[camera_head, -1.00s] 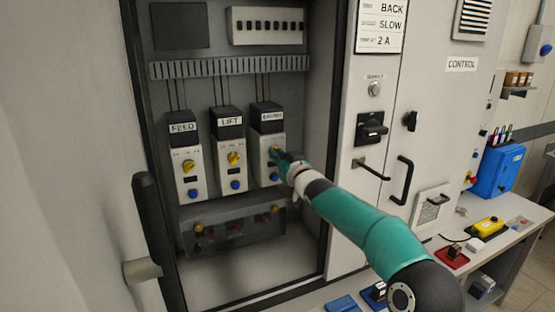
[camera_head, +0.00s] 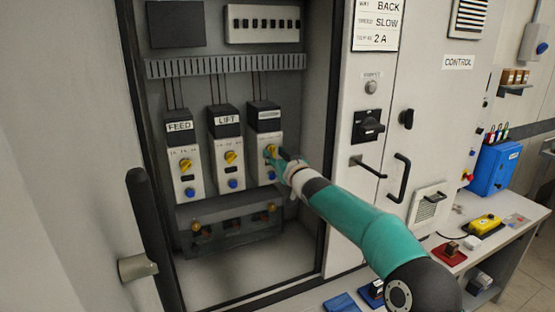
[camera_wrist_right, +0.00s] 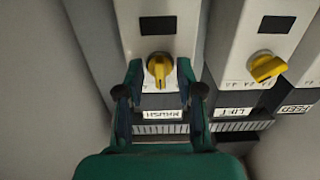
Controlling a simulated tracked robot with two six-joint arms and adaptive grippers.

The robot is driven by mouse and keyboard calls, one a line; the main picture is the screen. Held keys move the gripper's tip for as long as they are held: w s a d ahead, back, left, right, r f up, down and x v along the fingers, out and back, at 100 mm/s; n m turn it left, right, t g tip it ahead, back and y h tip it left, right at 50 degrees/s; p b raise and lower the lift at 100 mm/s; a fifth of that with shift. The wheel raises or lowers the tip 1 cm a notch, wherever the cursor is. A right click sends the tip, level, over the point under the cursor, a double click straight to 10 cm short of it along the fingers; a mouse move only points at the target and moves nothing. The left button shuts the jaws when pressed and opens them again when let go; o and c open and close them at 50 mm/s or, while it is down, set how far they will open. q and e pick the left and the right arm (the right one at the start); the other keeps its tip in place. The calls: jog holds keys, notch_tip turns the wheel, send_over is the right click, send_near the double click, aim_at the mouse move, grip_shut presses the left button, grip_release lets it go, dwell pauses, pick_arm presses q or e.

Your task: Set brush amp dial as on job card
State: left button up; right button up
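The brush unit (camera_head: 263,129) is the rightmost of three white modules in the open cabinet. Its label shows upside down in the right wrist view (camera_wrist_right: 164,114). Its yellow dial (camera_wrist_right: 159,68) carries a pointer knob, and a dark display window (camera_wrist_right: 158,25) is beside it. My right gripper (camera_wrist_right: 159,76) is open, with one finger on each side of the yellow dial and small gaps visible. In the head view the right gripper (camera_head: 272,155) covers part of the module front. The job card (camera_head: 377,24) reads BACK, SLOW and 2 A. My left gripper is not in view.
The lift unit (camera_head: 228,150) and feed unit (camera_head: 183,160) stand left of the brush unit, each with a yellow dial and blue button. A cabinet door with a black handle (camera_head: 150,230) is at left. A switch panel with handles (camera_head: 402,178) is at right.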

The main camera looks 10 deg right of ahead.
jog(key=s+d, duration=0.2)
jog(key=s, duration=0.9)
jog(key=shift+s+d, duration=0.15)
jog(key=shift+s, duration=0.2)
jog(key=shift+f, duration=0.15)
